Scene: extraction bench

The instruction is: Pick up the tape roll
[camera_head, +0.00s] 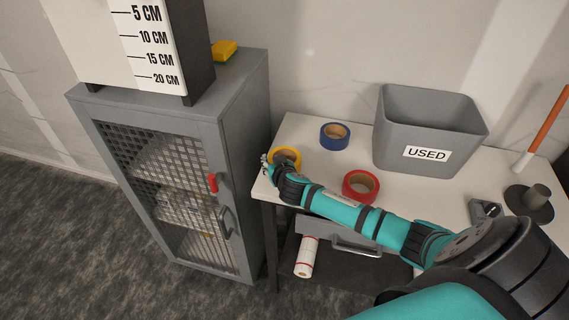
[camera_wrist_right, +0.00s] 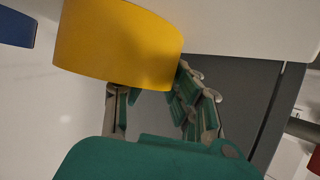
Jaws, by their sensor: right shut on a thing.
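A yellow tape roll (camera_head: 289,153) is at the left end of the white table, partly hidden behind my right gripper (camera_head: 270,164). In the right wrist view the yellow tape roll (camera_wrist_right: 115,45) fills the upper left, and the fingers of my right gripper (camera_wrist_right: 150,97) are at its lower edge, shut on it. Whether the roll touches the table is hard to tell. A blue tape roll (camera_head: 335,130) lies behind it, and a red tape roll (camera_head: 361,176) lies to the right, close to my right arm. My left gripper is not in view.
A grey bin marked USED (camera_head: 392,151) stands at the table's back. A grey mesh-door cabinet (camera_head: 247,130) stands just left of the table (camera_head: 300,125). A dark round base (camera_head: 545,209) and a small grey device (camera_head: 484,210) are at the right.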

